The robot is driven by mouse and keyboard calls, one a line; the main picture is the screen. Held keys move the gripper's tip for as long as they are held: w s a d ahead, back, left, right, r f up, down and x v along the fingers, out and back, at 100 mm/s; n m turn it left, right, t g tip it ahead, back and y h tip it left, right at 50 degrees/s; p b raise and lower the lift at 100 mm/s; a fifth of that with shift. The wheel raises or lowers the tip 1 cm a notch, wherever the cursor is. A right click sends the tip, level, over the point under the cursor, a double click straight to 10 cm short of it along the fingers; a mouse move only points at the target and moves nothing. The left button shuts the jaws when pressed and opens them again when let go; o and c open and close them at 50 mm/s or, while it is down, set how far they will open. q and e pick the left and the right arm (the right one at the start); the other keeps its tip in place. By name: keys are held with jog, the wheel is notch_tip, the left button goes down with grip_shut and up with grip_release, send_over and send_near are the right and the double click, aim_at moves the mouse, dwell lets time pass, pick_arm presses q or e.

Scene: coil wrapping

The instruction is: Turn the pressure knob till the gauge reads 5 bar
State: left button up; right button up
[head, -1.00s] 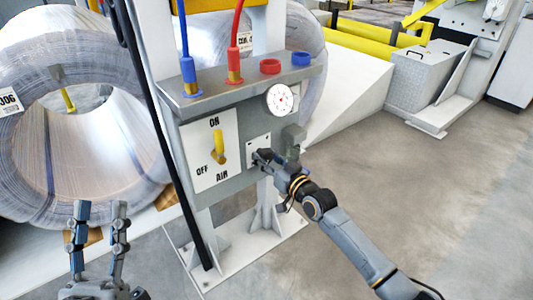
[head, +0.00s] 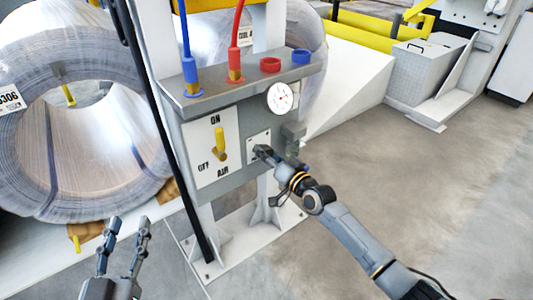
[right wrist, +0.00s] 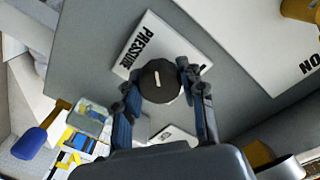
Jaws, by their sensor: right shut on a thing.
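The black pressure knob (right wrist: 160,81) has a white pointer mark and sits on a white plate marked PRESSURE (right wrist: 150,42) in the right wrist view. My right gripper (right wrist: 156,88) is shut on the knob, one finger on each side. In the head view my right gripper (head: 262,153) is at the panel and hides the knob. The round white gauge (head: 281,97) is above it on the panel; its reading is too small to tell. My left gripper (head: 124,240) is open and empty, low at the left, apart from the panel.
A yellow air lever (head: 219,145) on an ON/OFF plate is left of the knob. Blue (head: 190,70) and red (head: 235,65) hose connectors stand on the ledge (head: 210,98) above. A large wrapped coil (head: 30,160) is at the left. The floor at right is clear.

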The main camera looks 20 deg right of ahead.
jog(key=o, duration=1.1)
jog(key=shift+o, duration=0.2)
jog(key=shift+s+d, duration=0.1)
jog(key=shift+s, duration=0.25)
jog(key=v, duration=1.1)
jog(key=shift+s, duration=0.15)
